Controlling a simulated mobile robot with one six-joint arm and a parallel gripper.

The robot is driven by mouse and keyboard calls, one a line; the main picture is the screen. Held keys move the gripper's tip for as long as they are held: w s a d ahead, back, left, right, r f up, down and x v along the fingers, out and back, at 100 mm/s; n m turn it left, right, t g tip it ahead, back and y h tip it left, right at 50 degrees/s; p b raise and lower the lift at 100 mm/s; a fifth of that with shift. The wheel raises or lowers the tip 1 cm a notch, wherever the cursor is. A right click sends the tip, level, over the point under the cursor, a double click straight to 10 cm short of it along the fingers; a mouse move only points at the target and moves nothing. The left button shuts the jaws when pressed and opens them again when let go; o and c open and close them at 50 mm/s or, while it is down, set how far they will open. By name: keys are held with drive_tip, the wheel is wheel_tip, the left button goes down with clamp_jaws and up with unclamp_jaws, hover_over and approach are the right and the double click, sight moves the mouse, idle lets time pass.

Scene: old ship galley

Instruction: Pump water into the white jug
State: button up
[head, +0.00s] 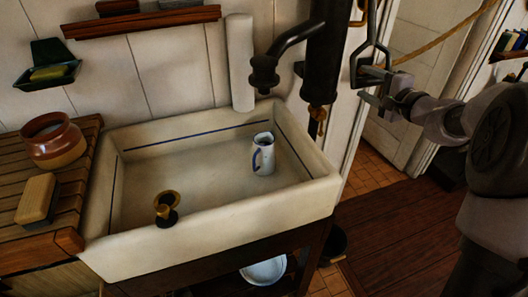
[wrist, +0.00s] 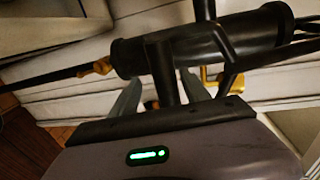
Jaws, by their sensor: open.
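The white jug (head: 266,158) with a blue handle stands upright in the sink, towards its right back corner. The black pump (head: 325,50) rises behind the sink's right end, and its curved spout (head: 265,72) ends above and slightly behind the jug. The dark pump handle (head: 371,45) hangs to the right of the pump. My gripper (head: 368,88) is at the handle's lower part, open. In the wrist view a dark bar of the pump (wrist: 161,72) stands between the spread grey fingers (wrist: 158,95); contact cannot be told. No water shows at the spout.
The pale sink (head: 210,235) has a brass fitting (head: 166,208) at its front left. A brown pot (head: 52,140) and a brush-like block (head: 37,199) lie on the left board. A white basin (head: 263,270) is below. Floor is open at right.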

drive_tip(key=b+v, duration=0.4)
drive_tip(key=v, duration=0.6)
drive_tip(key=shift+r, duration=0.15)
